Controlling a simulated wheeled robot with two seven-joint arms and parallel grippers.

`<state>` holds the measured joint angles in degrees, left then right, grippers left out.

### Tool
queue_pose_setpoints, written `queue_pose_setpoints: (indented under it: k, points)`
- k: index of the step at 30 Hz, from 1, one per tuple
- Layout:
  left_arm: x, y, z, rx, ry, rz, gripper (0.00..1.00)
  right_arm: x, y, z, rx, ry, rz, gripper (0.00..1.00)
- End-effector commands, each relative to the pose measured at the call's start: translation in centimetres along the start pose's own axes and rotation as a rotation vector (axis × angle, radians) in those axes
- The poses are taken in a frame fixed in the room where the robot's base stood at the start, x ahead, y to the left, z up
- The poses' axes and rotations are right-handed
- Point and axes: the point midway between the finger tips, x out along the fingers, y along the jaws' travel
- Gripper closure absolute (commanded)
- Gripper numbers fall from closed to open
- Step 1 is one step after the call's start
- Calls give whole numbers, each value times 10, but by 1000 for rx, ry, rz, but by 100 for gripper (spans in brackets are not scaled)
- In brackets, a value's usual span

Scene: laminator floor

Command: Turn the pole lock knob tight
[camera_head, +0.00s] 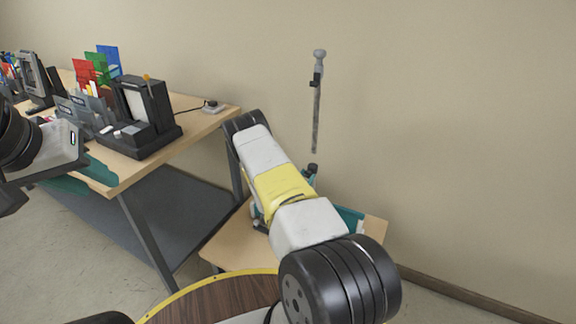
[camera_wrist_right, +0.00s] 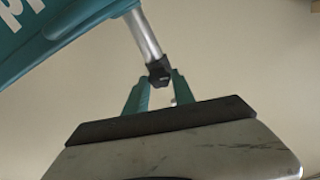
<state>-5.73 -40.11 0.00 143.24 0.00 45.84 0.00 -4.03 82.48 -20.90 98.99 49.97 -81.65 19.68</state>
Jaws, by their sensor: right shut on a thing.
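In the right wrist view a silver pole (camera_wrist_right: 147,38) runs down at a slant to a black lock piece (camera_wrist_right: 159,72). The teal fingers of my right gripper (camera_wrist_right: 160,88) sit on either side of this piece, shut on what I take for the knob; its outline is mostly hidden. In the head view my right arm covers this gripper and most of the teal equipment (camera_head: 350,216) on the small table. My left gripper (camera_head: 84,182) is at the left, in front of the workbench; its teal fingers look apart, with nothing seen between them.
The wooden workbench (camera_head: 190,135) holds a black machine (camera_head: 146,112) and coloured folders (camera_head: 97,65). A small wooden table (camera_head: 228,243) stands beside it. A grey rod (camera_head: 316,115) shows against the wall. A teal lettered body (camera_wrist_right: 60,25) is close by in the wrist view.

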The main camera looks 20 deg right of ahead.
Motion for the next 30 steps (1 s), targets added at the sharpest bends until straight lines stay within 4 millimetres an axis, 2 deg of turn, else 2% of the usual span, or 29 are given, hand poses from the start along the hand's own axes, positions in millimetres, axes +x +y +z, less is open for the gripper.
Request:
queue_pose_setpoints:
  k: [30]
  points:
    - [0,0,0,0,0,0,64,-1,3,3,959,-3,3,100]
